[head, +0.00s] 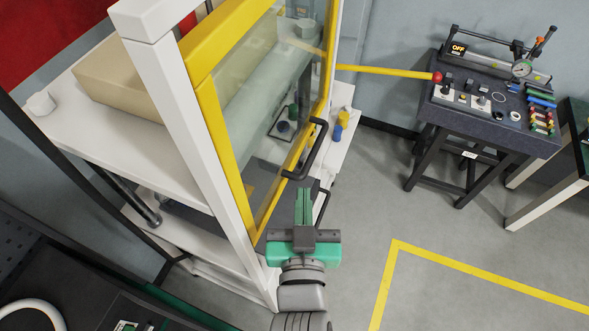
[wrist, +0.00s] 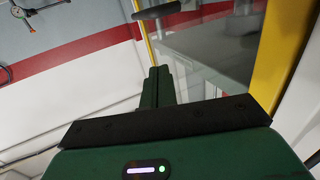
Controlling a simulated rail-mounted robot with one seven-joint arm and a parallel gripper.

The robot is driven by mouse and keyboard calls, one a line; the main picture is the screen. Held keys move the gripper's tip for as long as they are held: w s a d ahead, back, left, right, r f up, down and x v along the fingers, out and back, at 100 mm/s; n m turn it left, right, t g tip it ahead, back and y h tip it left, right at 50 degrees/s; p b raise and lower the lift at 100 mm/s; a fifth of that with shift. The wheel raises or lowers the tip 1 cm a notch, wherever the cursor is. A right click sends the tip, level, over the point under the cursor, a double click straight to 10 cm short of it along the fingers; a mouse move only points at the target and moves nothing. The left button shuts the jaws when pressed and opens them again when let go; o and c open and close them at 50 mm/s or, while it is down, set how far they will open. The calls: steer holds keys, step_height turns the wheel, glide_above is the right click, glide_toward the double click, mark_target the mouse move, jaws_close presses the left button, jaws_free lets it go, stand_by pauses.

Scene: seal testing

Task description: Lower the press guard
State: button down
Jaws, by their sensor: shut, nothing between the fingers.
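The press guard (head: 222,45) is a yellow-framed clear panel on the front of the white press frame (head: 190,120). A black bar handle (head: 306,150) stands out from its lower right part. In the wrist view the yellow guard frame (wrist: 280,50) is at the right, and a dark handle end (wrist: 157,10) shows at the top. My gripper (head: 303,190) is just below the handle in the head view, with its green fingers together and empty. The closed fingers (wrist: 157,72) also show in the wrist view, apart from the handle end.
A yellow lever (head: 385,70) with a red knob reaches right from the press. A dark bench (head: 480,115) with a gauge, switches and coloured parts stands at the back right. The floor to the right is clear, with a yellow line (head: 450,262).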

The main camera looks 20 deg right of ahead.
steer(key=p, duration=0.3)
glide_above(303, 178)
steer(key=shift+w+d, duration=0.1)
steer(key=shift+w, duration=0.15)
steer(key=f, duration=0.1)
steer(key=s+f, duration=0.1)
steer(key=shift+f, duration=0.4)
steer(key=shift+s+a+f, duration=0.2)
steer(key=shift+a+f, duration=0.1)
steer(key=shift+f, duration=0.35)
step_height(303, 178, down, 30)
steer(key=b, duration=2.7)
steer(key=shift+r+b, duration=0.2)
steer(key=shift+b, duration=0.2)
steer(key=shift+f, duration=0.1)
